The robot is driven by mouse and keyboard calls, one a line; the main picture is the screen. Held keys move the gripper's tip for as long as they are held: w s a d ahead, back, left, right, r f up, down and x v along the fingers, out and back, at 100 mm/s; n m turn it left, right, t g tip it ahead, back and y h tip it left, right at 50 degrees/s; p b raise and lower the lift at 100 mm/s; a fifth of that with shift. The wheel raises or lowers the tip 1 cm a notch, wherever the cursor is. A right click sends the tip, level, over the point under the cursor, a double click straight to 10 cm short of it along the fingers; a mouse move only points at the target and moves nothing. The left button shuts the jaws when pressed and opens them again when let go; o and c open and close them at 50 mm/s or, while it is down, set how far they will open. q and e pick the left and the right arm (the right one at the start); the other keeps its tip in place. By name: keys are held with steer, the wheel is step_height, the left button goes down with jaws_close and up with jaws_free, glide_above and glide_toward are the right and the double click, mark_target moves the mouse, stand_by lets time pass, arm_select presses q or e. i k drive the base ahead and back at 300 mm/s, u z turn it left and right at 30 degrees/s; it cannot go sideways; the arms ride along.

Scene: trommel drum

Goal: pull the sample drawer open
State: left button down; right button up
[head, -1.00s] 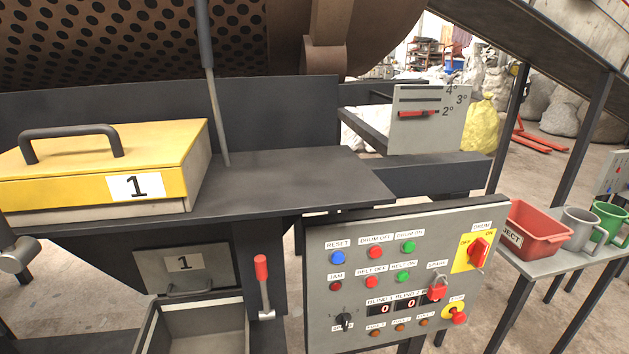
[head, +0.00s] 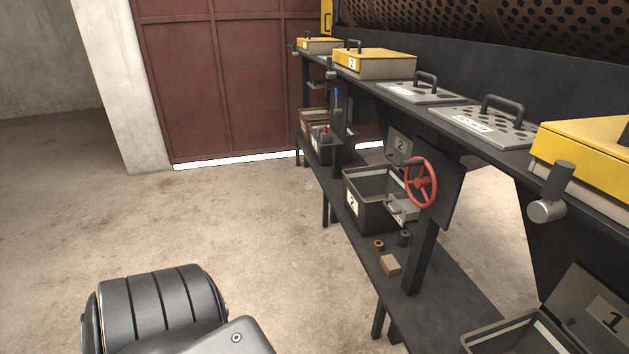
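I cannot pick out the sample drawer with certainty. A small grey box-like part with a handle (head: 402,208) shows at the right side of the grey bin marked 2 (head: 352,208), behind a red handwheel (head: 422,184); it may be a drawer, and I cannot tell if it is open. A grey plate marked 2 (head: 399,147) is above that bin. A plate marked 1 (head: 595,310) is at the lower right, partly cut off, above another open bin (head: 515,335). Neither of my grippers is in view; only a dark part of my arm shows at the bottom left.
Yellow lidded boxes (head: 375,63) and grey plates with handles (head: 480,125) line the upper ledge. Small loose pieces, including a tan block (head: 390,265), lie on the lower shelf (head: 425,300). A red door (head: 230,80) stands behind. The concrete floor at left is clear.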

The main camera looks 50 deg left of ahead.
mark_target(400, 206)
steer(key=u, duration=0.55)
steer(key=k, duration=1.35)
steer(key=z, duration=0.1)
steer(key=i, duration=0.5)
steer(key=u, duration=0.95)
steer(key=i, duration=0.8)
steer(key=z, duration=0.7)
steer(key=i, duration=0.75)
steer(key=z, duration=0.85)
